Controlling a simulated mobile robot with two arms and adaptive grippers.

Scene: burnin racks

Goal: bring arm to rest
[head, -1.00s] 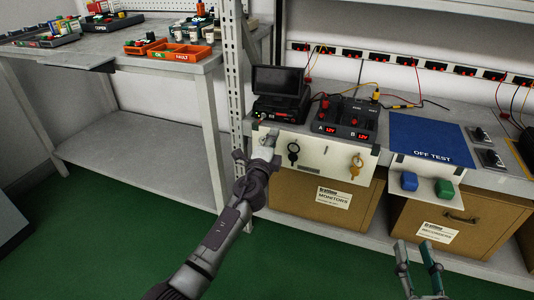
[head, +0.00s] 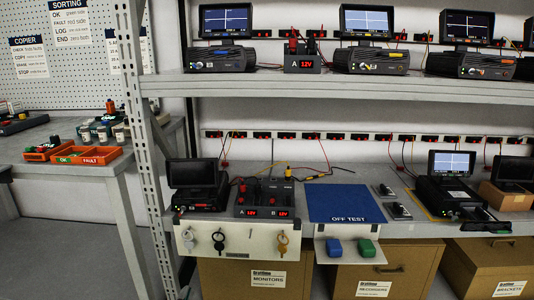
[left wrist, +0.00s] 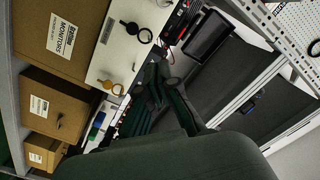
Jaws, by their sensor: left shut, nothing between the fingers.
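My left gripper (left wrist: 166,84) shows in the left wrist view as dark fingers, shut and empty. It is in front of the white key panel (left wrist: 105,62) of the monitor bench, and I see no contact. The head view shows neither gripper. The black ring (left wrist: 143,35) and the orange key (left wrist: 112,88) also show in the left wrist view. My right gripper is out of view.
The lower shelf holds a small monitor (head: 192,176), a power supply (head: 263,199) and a blue OFF TEST mat (head: 343,203). Cardboard boxes (head: 255,278) stand below. A perforated metal post (head: 147,150) separates the rack from the sorting table (head: 60,172) at left.

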